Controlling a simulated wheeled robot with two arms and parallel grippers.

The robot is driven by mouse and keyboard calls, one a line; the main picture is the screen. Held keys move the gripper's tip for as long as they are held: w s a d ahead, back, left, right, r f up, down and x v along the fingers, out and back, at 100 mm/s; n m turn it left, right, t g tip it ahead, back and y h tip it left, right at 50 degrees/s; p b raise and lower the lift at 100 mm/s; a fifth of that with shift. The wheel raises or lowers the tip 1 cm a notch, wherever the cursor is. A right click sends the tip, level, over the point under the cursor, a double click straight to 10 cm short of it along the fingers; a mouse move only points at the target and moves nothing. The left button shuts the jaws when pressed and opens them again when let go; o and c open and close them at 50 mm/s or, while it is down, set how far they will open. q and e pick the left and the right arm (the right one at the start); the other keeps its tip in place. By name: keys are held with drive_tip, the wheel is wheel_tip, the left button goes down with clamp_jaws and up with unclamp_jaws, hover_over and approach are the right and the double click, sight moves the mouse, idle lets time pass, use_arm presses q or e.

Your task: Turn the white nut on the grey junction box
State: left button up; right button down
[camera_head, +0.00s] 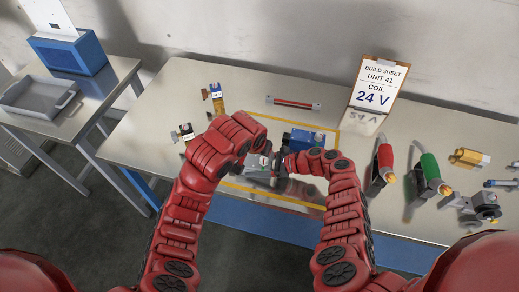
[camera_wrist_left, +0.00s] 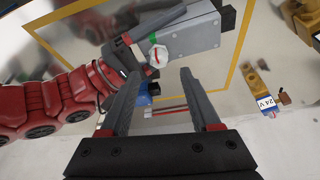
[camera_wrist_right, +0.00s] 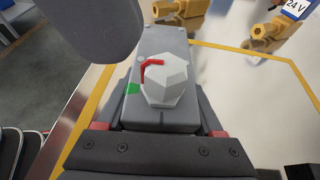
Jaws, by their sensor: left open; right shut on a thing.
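The grey junction box (camera_wrist_right: 165,45) lies between the fingers of my right gripper (camera_wrist_right: 163,92), which is shut on it. The white nut (camera_wrist_right: 167,84) is faceted and sits on the box, with a red mark on it. In the left wrist view the nut (camera_wrist_left: 158,55) shows just ahead of my open left gripper (camera_wrist_left: 157,72), whose fingers are apart and empty. In the head view the box (camera_head: 258,168) is partly hidden by my arms.
A blue block (camera_head: 304,138) stands right behind the box. Brass fittings (camera_head: 217,98), a red-striped bar (camera_head: 293,102) and a sign (camera_head: 373,88) stand farther back. Red and green tools (camera_head: 429,170) are at the right. A yellow line (camera_head: 270,193) frames the work area.

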use_arm(q)
drive_tip(key=shift+v, duration=1.8)
drive_tip(key=shift+s, duration=0.1)
use_arm(e)
unclamp_jaws()
